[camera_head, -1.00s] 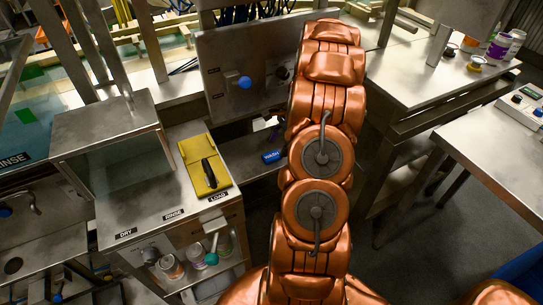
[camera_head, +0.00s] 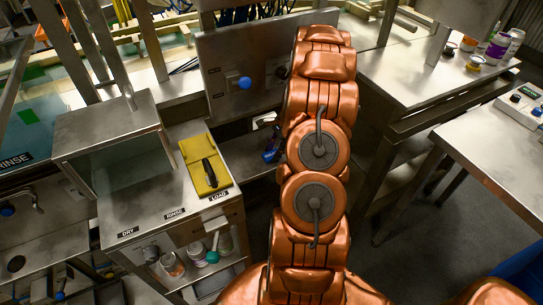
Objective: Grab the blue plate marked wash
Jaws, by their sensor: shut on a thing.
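The blue plate (camera_head: 270,154) shows in the head view just left of my copper arm, over the grey shelf behind the machine with the yellow tray. It is tilted, and its lettering cannot be read now. My gripper (camera_head: 276,143) is mostly hidden behind my arm. Only a small dark part of it shows at the plate, and it is shut on the plate. The exact finger contact is hidden.
A yellow tray (camera_head: 196,150) with a black-handled tool (camera_head: 209,172) lies on the machine top at left. An upright steel panel with a blue knob (camera_head: 245,82) stands behind the plate. Steel tables (camera_head: 490,150) stand at right.

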